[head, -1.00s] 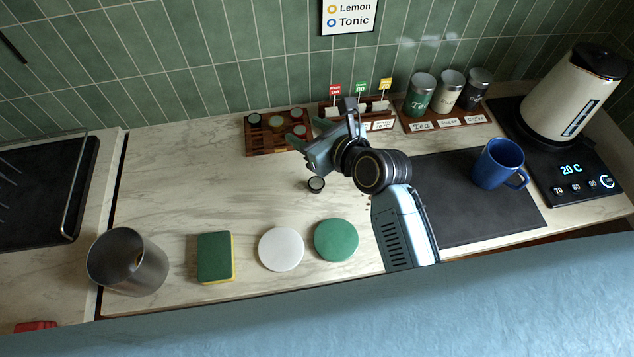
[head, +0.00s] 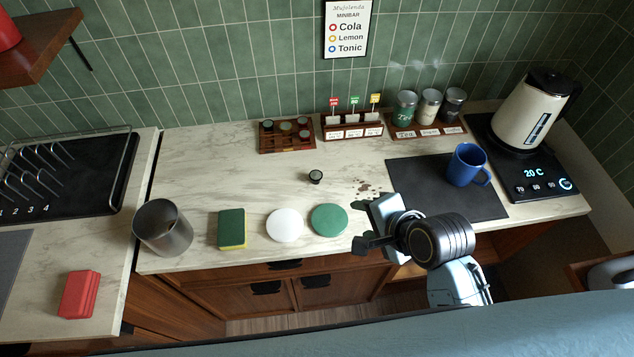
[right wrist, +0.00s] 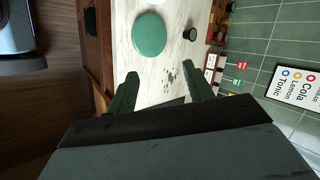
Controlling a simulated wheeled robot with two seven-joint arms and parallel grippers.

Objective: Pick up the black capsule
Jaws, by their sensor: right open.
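A small black capsule (head: 315,177) with a pale top stands alone on the marble counter, behind the green disc. It also shows in the right wrist view (right wrist: 190,34), ahead of the fingers. My right gripper (head: 367,226) is open and empty near the counter's front edge, to the right of the green disc and apart from the capsule. In the right wrist view its two fingers (right wrist: 160,74) are spread with nothing between them but counter. My left gripper is not in view.
A green disc (head: 329,220), white disc (head: 285,225), sponge (head: 231,229) and metal cup (head: 163,228) line the front. A wooden capsule tray (head: 287,149) stands behind. Brown specks lie near the dark mat (head: 430,207), which holds a blue mug (head: 467,165).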

